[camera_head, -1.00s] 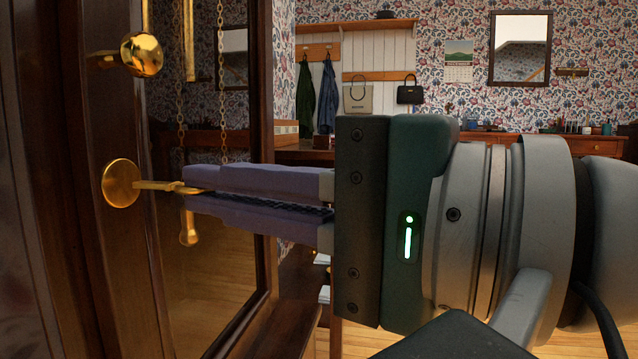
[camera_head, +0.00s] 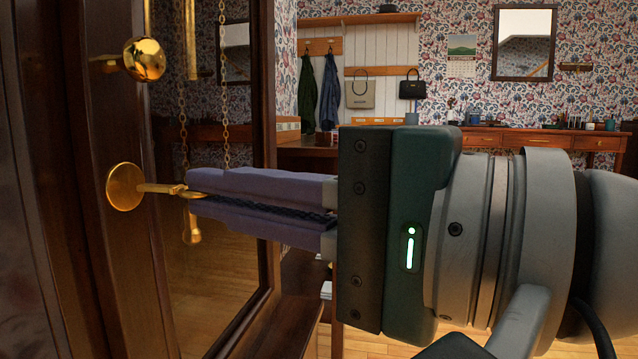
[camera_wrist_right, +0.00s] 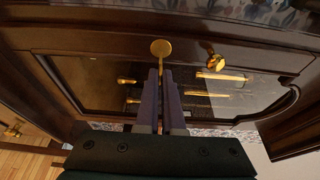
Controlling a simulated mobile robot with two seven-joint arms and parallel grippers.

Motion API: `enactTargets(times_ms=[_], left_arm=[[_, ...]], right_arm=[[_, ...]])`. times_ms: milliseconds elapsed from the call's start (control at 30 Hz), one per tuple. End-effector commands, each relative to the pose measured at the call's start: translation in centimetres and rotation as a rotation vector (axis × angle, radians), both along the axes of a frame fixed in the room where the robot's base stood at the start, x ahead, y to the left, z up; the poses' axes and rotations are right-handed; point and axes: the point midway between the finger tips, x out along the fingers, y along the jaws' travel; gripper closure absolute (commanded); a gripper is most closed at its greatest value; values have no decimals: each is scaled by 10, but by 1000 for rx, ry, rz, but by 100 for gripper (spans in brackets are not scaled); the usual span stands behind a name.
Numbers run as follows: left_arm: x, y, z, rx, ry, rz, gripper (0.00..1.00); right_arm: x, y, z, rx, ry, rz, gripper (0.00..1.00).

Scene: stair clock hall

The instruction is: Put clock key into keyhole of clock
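The clock (camera_head: 90,240) is a dark wooden case with a glazed door on the left of the head view. A round brass keyhole plate (camera_head: 125,187) sits on its door frame; it also shows in the right wrist view (camera_wrist_right: 161,47). The brass clock key (camera_head: 160,188) points at the plate, its tip meeting it; how deep it sits cannot be told. My right gripper (camera_head: 190,195) is shut on the key's near end, its purple fingers hiding that part. In the right wrist view the fingers (camera_wrist_right: 161,85) line up below the plate. My left gripper is not in view.
A brass knob (camera_head: 145,59) projects from the door above the plate. Behind the glass (camera_head: 205,290) hang chains and brass weights. A sideboard (camera_head: 480,140) and a coat rack (camera_head: 325,48) with coats and bags stand at the far wall.

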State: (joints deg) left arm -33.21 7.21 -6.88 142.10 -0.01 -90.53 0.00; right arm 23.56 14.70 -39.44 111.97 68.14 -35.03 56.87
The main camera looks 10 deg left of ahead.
Motion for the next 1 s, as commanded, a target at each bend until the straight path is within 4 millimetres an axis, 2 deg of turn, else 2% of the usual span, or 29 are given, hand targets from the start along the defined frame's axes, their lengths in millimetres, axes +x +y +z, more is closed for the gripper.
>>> enactTargets(times_ms=[333,1000], left_arm=[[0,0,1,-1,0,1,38],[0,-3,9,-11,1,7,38]], right_arm=[[0,2,0,0,1,0,100],[1,19,1,1,1,0,100]])
